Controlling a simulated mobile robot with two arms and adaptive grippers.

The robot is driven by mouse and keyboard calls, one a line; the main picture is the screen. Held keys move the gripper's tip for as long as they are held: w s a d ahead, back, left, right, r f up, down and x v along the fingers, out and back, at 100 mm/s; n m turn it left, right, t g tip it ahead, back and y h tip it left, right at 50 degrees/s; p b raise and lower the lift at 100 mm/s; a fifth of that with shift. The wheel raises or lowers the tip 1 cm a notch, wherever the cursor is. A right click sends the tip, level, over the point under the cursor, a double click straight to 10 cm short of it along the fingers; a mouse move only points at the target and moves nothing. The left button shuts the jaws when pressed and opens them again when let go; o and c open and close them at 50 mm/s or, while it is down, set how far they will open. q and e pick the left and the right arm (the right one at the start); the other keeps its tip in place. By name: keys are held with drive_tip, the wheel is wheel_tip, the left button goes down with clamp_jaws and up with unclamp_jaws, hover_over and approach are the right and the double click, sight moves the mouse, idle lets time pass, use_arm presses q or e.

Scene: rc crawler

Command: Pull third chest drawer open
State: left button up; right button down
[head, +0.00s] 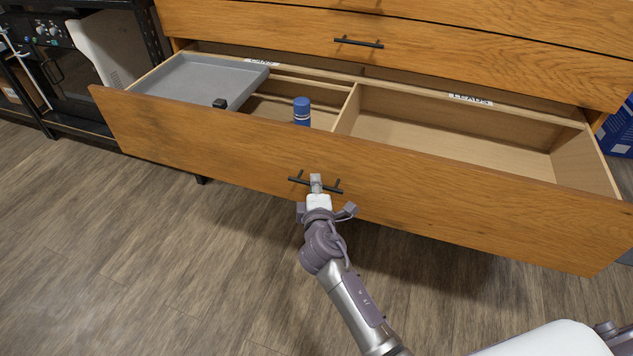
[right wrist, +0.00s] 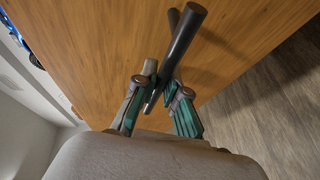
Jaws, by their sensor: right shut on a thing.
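The third chest drawer (head: 430,212) is a wide wooden drawer and stands well out from the chest, its inside in view. Its black bar handle (head: 298,181) is at the middle of the drawer front. My right gripper (head: 316,183) is shut on this handle. In the right wrist view, the dark handle bar (right wrist: 183,45) runs between the two fingers of the right gripper (right wrist: 163,90), against the wooden front. My left gripper is not in view.
The drawer holds a grey tray (head: 190,82) with a small black block (head: 220,103), a blue can (head: 302,112), and an empty right compartment (head: 440,138) by the "LEADS" label. The drawer above (head: 450,65) is shut. Wood floor (head: 130,250) lies clear in front.

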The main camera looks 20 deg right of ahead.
drive_tip(key=c, duration=1.2)
unclamp_jaws()
drive_tip(key=v, duration=1.2)
